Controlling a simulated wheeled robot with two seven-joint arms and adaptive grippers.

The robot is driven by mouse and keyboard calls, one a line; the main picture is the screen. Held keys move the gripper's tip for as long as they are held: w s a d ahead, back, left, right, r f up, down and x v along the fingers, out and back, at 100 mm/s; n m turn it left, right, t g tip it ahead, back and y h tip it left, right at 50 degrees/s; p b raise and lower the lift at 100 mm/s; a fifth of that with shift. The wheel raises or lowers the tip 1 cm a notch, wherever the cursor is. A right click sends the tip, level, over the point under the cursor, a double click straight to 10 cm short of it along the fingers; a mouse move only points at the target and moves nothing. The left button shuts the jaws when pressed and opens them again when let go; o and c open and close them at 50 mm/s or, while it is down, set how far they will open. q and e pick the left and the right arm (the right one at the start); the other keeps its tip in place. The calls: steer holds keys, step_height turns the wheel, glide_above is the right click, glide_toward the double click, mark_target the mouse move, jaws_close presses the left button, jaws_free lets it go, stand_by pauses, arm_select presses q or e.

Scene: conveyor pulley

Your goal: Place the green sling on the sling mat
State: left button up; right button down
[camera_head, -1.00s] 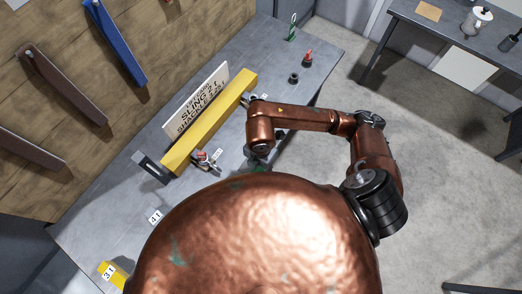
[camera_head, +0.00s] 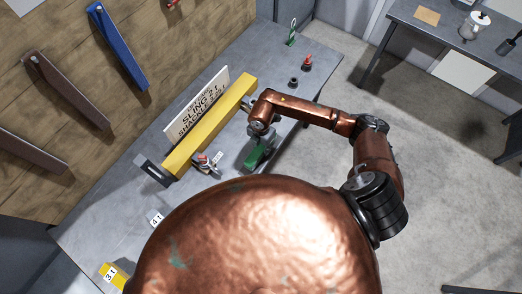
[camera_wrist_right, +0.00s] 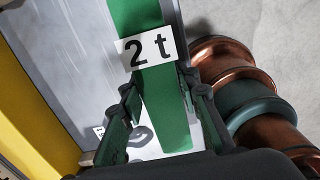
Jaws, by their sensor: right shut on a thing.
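The green sling (camera_head: 258,152) hangs below my right gripper (camera_head: 262,138), over the grey bench, to the right of the yellow beam. In the right wrist view the sling (camera_wrist_right: 138,18) is a flat green band with a white "2 t" label (camera_wrist_right: 148,50). In the head view my arm covers most of these fingers. I cannot pick out the sling mat with certainty. My left gripper is not in view.
The yellow beam (camera_head: 205,130) lies along the grey bench (camera_head: 270,60), with a lettered sign (camera_head: 196,104) behind it. A shackle with a red part (camera_head: 203,163) sits beside the beam. Small red and green items stand at the far end.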

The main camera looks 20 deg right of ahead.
mark_target(261, 147)
steer(key=shift+f, duration=1.3)
steer(key=shift+f, duration=0.15)
steer(key=c, duration=1.5)
jaws_free()
steer(key=shift+s, duration=0.1)
steer(key=shift+o, duration=0.2)
step_height(261, 147, up, 12)
steer(key=shift+r+b, duration=0.15)
steer(key=shift+b, duration=0.25)
